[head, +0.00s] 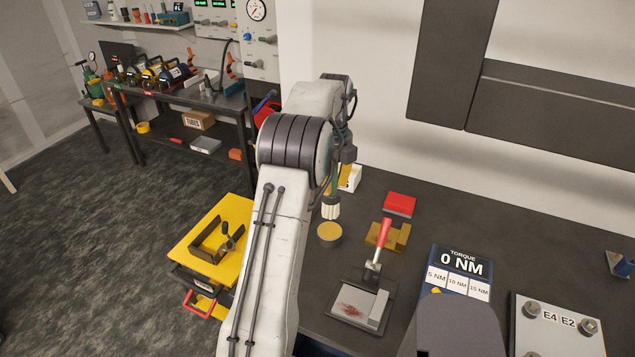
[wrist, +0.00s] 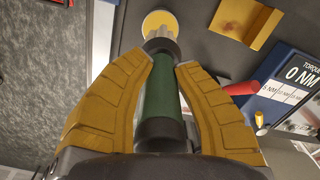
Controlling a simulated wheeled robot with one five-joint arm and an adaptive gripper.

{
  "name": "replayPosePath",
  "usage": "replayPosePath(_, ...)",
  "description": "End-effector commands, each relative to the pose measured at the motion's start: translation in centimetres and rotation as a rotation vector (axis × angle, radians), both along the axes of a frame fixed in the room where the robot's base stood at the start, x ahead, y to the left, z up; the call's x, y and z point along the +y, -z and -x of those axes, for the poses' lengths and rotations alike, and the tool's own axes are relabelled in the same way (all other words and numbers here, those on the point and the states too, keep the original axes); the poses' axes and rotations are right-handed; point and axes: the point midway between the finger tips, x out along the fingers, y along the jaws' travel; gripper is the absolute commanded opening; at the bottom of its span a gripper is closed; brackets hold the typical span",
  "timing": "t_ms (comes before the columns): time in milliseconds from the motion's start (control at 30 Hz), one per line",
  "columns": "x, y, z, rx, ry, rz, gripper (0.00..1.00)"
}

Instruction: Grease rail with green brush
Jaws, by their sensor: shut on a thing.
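The green brush (wrist: 163,95) is in my gripper (wrist: 165,62), between its two yellow fingers. Its handle is green with black ends, and its pale bristles point away from the wrist. In the head view the pale bristles (head: 331,208) hang down just above a round pot with a yellow top (head: 329,233); I cannot tell whether they touch it. The pot also shows past the bristles in the wrist view (wrist: 158,19). My arm hides most of the gripper in the head view. A brass-coloured stepped block (head: 400,237) lies right of the pot; I cannot tell whether it is the rail.
A dark plate with a reddish-brown smear (head: 352,308) and a red-handled tool (head: 383,235) are at the front. A red block (head: 399,203) is behind. A torque board (head: 463,262) and an E4 E2 plate (head: 555,332) stand right. A yellow cart (head: 190,250) is left of my arm.

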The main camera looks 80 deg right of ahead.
Motion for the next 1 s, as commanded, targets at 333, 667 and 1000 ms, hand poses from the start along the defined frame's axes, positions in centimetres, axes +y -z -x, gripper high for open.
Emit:
replayPosePath(333,0.0,2.7,0.1,0.000,0.005,-0.001,0.00)
replayPosePath(667,0.0,4.9,0.1,0.000,0.004,-0.002,0.00)
replayPosePath(1000,0.0,5.7,0.1,0.000,0.004,0.000,0.00)
